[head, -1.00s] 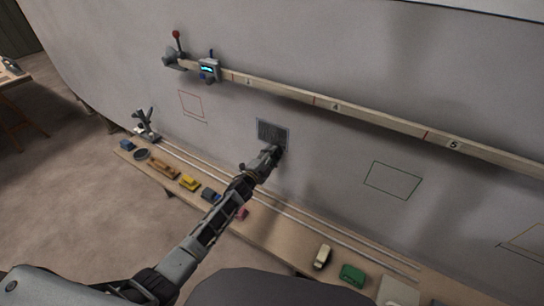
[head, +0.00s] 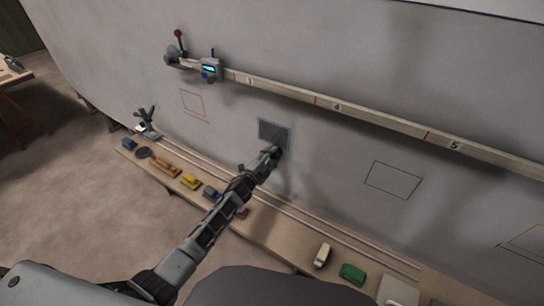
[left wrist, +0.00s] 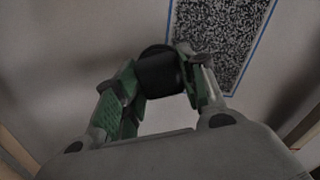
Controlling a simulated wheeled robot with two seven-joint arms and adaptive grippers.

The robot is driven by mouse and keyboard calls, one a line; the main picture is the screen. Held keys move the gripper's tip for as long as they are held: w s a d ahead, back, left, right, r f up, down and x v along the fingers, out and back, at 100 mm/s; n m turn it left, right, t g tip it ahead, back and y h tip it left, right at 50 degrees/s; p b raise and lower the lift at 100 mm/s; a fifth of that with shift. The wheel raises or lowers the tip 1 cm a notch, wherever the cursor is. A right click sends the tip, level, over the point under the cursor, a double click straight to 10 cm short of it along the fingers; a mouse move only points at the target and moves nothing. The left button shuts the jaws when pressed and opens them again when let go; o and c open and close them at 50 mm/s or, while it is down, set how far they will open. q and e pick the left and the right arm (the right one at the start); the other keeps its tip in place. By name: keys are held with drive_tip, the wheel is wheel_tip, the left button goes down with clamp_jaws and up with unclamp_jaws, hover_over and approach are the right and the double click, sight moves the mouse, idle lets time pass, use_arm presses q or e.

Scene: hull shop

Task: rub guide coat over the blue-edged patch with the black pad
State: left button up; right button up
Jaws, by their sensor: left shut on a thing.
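The blue-edged patch (head: 271,131) is on the grey hull wall, below the numbered rail. It is filled with dark speckled coat; the left wrist view shows the speckle (left wrist: 222,35) inside a thin blue outline, with a pale bare strip along its right and lower edges. My left gripper (head: 274,153) is at the patch's lower right edge. In the left wrist view its green-sided fingers (left wrist: 160,82) are shut on the round black pad (left wrist: 159,70), which overlaps the lower left of the patch. Whether the pad touches the wall is unclear. My right gripper is not in view.
A wooden rail (head: 380,120) with a small blue-screen device (head: 210,68) crosses the hull above. Red (head: 193,104) and green (head: 393,180) outlines flank the patch. A bench (head: 285,238) below carries several blocks, including a yellow one (head: 190,181), and long rods.

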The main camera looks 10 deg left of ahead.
use_arm(q)
drive_tip(key=shift+p+v, duration=1.05)
drive_tip(key=shift+v, duration=1.45)
drive_tip(key=shift+s, duration=0.1)
drive_tip(key=shift+p+v, duration=0.9)
drive_tip(key=shift+v, duration=1.5)
drive_tip(key=shift+a, duration=0.1)
drive_tip(key=shift+p+v, duration=0.7)
drive_tip(key=shift+v, duration=1.3)
